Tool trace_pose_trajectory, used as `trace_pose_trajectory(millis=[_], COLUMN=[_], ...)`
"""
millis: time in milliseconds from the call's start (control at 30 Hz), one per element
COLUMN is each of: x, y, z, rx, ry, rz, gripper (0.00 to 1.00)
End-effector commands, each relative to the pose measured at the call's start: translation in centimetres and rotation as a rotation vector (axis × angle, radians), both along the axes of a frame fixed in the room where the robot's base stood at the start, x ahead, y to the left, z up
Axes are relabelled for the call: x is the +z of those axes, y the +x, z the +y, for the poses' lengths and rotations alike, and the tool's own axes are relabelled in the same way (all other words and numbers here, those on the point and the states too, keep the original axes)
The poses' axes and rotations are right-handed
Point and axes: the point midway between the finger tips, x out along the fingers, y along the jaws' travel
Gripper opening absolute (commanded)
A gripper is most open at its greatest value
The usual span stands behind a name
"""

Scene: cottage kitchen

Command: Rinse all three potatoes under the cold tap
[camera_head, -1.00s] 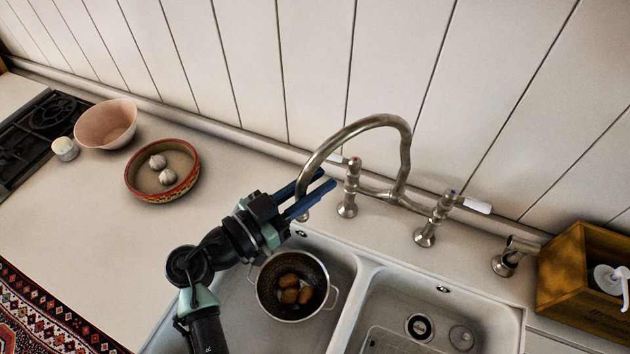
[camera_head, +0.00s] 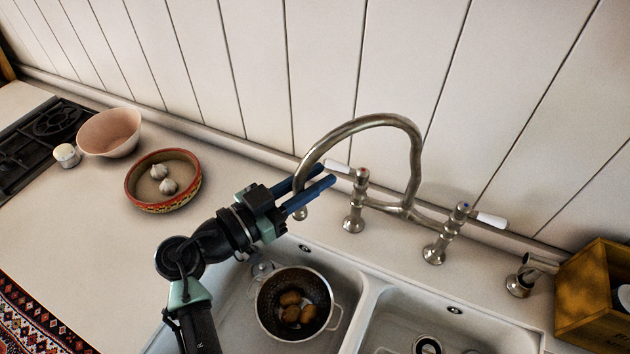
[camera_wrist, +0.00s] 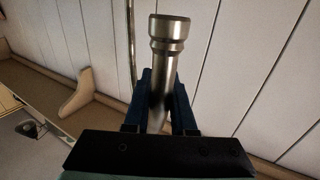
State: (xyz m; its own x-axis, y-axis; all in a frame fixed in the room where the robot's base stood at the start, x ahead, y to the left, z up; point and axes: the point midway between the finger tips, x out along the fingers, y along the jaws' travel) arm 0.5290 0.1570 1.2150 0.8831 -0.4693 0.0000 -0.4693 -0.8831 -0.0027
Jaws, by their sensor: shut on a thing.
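Three brown potatoes (camera_head: 291,308) lie in a metal colander (camera_head: 263,322) with side handles, inside the left sink basin. The curved metal tap spout (camera_head: 388,121) arches above the sink. My gripper (camera_head: 322,175) is shut on the spout's down-turned end, its blue fingers on either side of it. The wrist view shows the spout end (camera_wrist: 168,40) between the fingers. The blue-marked tap handle with a white lever (camera_head: 490,219) stands on the right; the red-marked one (camera_head: 337,166) stands on the left, partly behind my fingers. No water stream shows.
The right basin (camera_head: 395,325) lies beyond a divider. A painted dish (camera_head: 140,200) with two garlic bulbs, a pink bowl (camera_head: 108,132) and a small jar (camera_head: 67,155) stand left on the counter. A wooden crate (camera_head: 588,290) is at the right.

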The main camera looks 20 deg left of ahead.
Motion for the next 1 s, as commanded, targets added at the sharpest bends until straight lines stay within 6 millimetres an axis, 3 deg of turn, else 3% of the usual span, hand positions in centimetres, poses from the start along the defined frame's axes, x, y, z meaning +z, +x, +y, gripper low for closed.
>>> trace_pose_trajectory(millis=[33,200,667,767,1000], x=[0.0,0.0,-0.1,-0.3,-0.5], y=[0.0,0.0,-0.3,-1.2,-5.8], z=[0.0,0.0,0.2,0.7,3.2], rx=[0.001,0.0,0.001,0.002,0.006], ry=[0.0,0.0,0.0,0.0,0.002], rz=[0.001,0.0,-0.001,-0.001,-0.002], gripper=[0.26,0.53,0.53,0.53,0.53])
